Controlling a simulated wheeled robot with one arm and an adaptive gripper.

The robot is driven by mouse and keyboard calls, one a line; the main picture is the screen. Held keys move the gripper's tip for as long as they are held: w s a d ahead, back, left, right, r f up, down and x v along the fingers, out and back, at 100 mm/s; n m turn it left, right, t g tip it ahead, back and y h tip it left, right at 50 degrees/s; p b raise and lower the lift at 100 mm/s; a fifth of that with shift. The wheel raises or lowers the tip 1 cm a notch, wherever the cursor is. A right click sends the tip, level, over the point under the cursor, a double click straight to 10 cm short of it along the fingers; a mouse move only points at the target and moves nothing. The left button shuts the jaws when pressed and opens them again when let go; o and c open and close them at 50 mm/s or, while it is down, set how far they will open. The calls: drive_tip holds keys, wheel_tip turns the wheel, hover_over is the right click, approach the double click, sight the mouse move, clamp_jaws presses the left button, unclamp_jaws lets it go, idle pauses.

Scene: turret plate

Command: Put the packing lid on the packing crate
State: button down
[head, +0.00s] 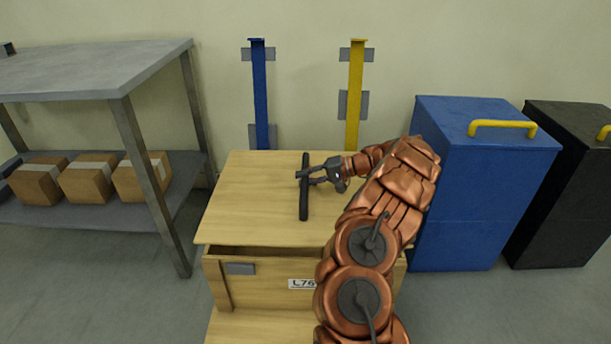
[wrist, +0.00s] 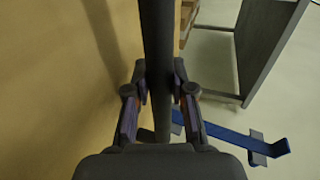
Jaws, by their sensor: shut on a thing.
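The packing lid (head: 250,200) is a flat light-wood board with a dark bar handle (head: 304,205) across its middle. My gripper (head: 303,177) is shut on this handle. In the wrist view, the fingers (wrist: 160,80) sit on both sides of the handle (wrist: 157,30), with the lid (wrist: 60,80) to the left. The packing crate (head: 265,282) is a light-wood box below the lid, with a grey plate and a partly hidden label on its front. A dark gap shows between the lid's front edge and the crate's front wall. The lid hides most of the crate's rim.
A grey shelf unit (head: 128,130) with several cardboard boxes (head: 88,180) stands at left. A blue post (head: 259,95) and a yellow post (head: 355,95) stand behind the lid. A blue bin (head: 480,190) and a black bin (head: 570,180) stand at right.

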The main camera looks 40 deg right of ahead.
sight(314, 189)
drive_tip(key=shift+f+b, duration=1.05)
drive_tip(key=shift+f, duration=1.25)
drive_tip(key=shift+f, duration=0.4)
drive_tip(key=c, duration=1)
unclamp_jaws()
drive_tip(key=shift+o, duration=0.4)
drive_tip(key=shift+f, duration=0.1)
drive_tip(key=shift+f+b, duration=0.1)
drive_tip(key=shift+b, duration=0.2)
drive_tip(key=v, duration=1.2)
